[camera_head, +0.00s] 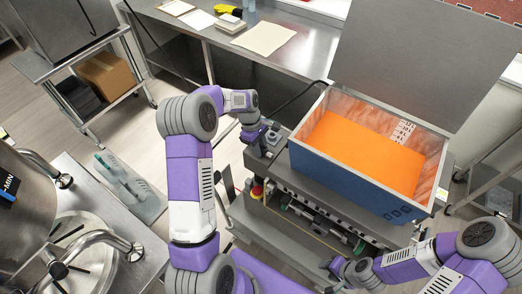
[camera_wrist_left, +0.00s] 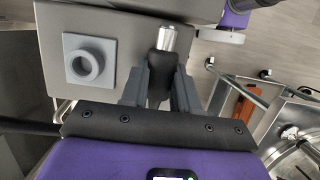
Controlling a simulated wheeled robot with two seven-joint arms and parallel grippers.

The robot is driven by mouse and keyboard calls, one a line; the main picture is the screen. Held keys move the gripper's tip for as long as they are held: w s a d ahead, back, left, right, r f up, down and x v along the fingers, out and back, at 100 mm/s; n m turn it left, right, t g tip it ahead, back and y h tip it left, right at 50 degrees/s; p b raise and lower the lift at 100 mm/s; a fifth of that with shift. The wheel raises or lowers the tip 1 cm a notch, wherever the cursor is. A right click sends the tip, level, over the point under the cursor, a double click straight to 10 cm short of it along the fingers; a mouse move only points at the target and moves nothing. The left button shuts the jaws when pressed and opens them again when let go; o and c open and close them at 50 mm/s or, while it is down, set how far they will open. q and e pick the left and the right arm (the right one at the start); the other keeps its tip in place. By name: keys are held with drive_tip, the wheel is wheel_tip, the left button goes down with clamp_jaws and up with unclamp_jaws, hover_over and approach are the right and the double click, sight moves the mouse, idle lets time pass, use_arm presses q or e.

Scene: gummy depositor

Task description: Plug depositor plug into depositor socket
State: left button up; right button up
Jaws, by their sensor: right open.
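The depositor plug (camera_wrist_left: 163,62), a black body with a shiny metal tip, sits between the fingers of my left gripper (camera_wrist_left: 160,84) in the left wrist view. The fingers are shut on its black body and the metal tip points away from the wrist. The depositor socket (camera_wrist_left: 89,60), a grey square plate with a round raised ring, is left of the plug on a grey surface, apart from it. In the head view my left gripper (camera_head: 264,142) is at the depositor's left end, and the plug is hidden there. My right gripper (camera_head: 338,268) is open and empty at the lower front.
The depositor's open hopper (camera_head: 365,149) holds orange contents and has a raised lid (camera_head: 425,55). A steel table (camera_head: 300,48) with papers stands behind. A steel kettle (camera_head: 28,205) and a counter are at the left. A dark cable (camera_head: 300,95) runs behind the depositor.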

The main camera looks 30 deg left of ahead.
use_arm(q)
clamp_jaws()
drive_tip(key=shift+c, duration=1.2)
unclamp_jaws()
drive_tip(key=shift+o, duration=0.2)
wheel_tip(320, 180, up, 10)
drive_tip(key=shift+b, duration=0.4)
drive_tip(key=o, duration=0.5)
clamp_jaws()
